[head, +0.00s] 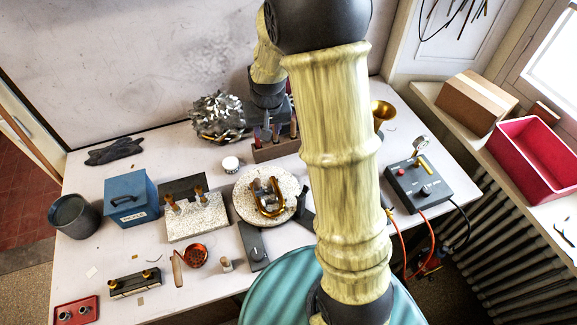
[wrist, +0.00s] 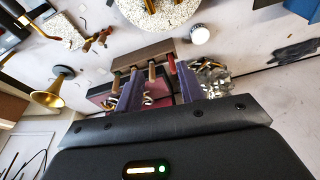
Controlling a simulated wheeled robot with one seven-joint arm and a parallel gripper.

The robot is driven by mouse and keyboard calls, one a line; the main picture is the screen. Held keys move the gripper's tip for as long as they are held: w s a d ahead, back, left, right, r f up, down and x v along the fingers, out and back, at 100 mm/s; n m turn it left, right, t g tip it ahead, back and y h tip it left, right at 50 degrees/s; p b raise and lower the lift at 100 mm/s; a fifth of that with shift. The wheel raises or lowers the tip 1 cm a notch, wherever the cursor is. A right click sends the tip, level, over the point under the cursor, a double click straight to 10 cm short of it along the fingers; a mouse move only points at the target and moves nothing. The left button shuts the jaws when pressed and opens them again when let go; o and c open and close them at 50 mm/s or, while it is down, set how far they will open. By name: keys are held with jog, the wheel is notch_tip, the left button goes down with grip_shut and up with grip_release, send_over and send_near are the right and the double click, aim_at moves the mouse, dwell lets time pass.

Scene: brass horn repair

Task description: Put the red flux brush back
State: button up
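A brown tool rack (head: 272,152) stands at the back middle of the bench, with several thin handles upright in it. It also shows in the wrist view (wrist: 142,52). One reddish handle (wrist: 171,64) stands at the rack's right there; I cannot tell for sure whether it is the red flux brush. My gripper (wrist: 158,72) is over the rack, its two purple-grey fingers wide apart on either side of some handles. It looks open, with nothing clearly pinched. In the head view my gripper (head: 266,128) is partly lost among the handles.
Crumpled shiny metal (head: 217,115) lies left of the rack. A white-lidded jar (head: 230,164) and a round pale slab (head: 244,208) with a brass bend are in front. A brass bell (head: 383,110) and a dark control box (head: 418,182) stand right. My arm hides the bench's middle.

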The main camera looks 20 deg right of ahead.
jog(key=s+r+n, duration=0.1)
jog(key=s+r, duration=0.2)
jog(key=s, duration=1.4)
jog(key=shift+s+r, duration=0.2)
jog(key=shift+s, duration=0.1)
jog(key=shift+b+x, duration=0.8)
jog(key=shift+s, duration=0.2)
